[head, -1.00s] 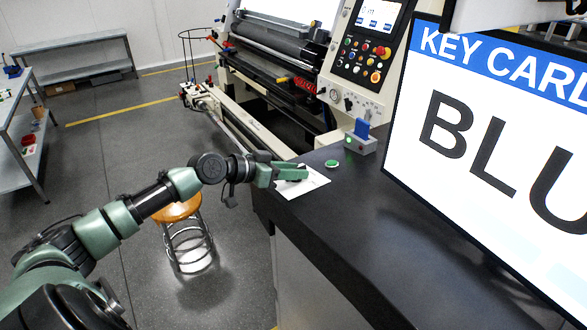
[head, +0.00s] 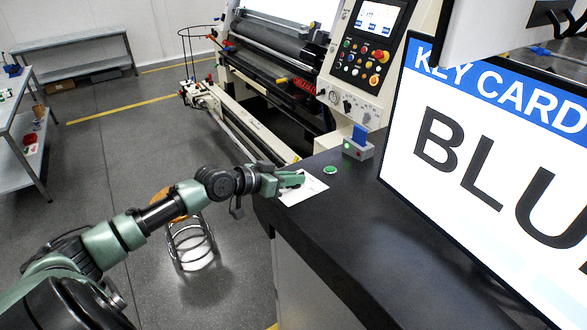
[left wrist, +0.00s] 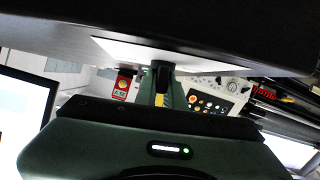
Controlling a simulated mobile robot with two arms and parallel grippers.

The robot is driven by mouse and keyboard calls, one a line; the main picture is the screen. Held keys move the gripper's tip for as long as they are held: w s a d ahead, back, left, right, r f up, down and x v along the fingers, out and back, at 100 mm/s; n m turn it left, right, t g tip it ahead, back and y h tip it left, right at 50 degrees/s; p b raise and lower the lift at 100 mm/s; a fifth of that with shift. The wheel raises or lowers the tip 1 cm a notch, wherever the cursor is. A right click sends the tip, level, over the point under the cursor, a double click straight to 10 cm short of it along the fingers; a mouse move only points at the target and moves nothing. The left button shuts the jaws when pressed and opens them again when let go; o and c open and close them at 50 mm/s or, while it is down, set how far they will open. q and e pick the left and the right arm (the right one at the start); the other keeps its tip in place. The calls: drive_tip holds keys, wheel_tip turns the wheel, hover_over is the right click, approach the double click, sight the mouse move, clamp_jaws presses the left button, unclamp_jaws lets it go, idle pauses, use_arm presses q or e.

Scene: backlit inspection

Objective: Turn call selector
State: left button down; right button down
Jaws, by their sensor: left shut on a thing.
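My left gripper (head: 292,181) is over a white plate (head: 308,192) at the left end of the dark counter. It is shut on a small dark knob, taken to be the call selector (left wrist: 160,69), which stands out from the white plate in the left wrist view. The left gripper's fingers (left wrist: 161,90) are on either side of it there. The knob is mostly hidden by the fingers in the head view, so its pointing direction cannot be told. My right gripper is not in view.
A green button (head: 330,170) and a grey reader (head: 357,151) with a blue card (head: 360,133) stand beyond the plate. A large screen (head: 480,170) reading "KEY CARD BLU" stands at right. A stool (head: 190,243) is below my left arm.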

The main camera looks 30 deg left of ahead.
use_arm(q)
drive_tip(key=shift+d+r+n+y+p, duration=0.1)
drive_tip(key=shift+r+n+y+p, duration=0.3)
drive_tip(key=shift+n+y+p, duration=0.55)
drive_tip(key=shift+f+y+p, duration=0.1)
drive_tip(key=shift+y+p, duration=0.15)
drive_tip(key=shift+p, duration=0.35)
drive_tip(key=shift+f+n+y+p, duration=0.1)
drive_tip(key=shift+n+y+p, duration=0.2)
drive_tip(key=shift+n+y, duration=0.4)
drive_tip(key=n+y, duration=0.2)
drive_tip(key=n+g+y, duration=0.1)
drive_tip(key=n+y, duration=0.1)
drive_tip(key=shift+d+f, duration=0.1)
drive_tip(key=shift+d, duration=0.1)
drive_tip(key=shift+n+g+y, duration=1)
drive_tip(key=shift+n+y, duration=0.45)
drive_tip(key=shift+y, duration=0.35)
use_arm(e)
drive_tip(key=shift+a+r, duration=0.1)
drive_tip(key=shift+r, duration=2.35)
use_arm(q)
drive_tip(key=shift+a, duration=0.15)
drive_tip(key=c, duration=1.5)
unclamp_jaws()
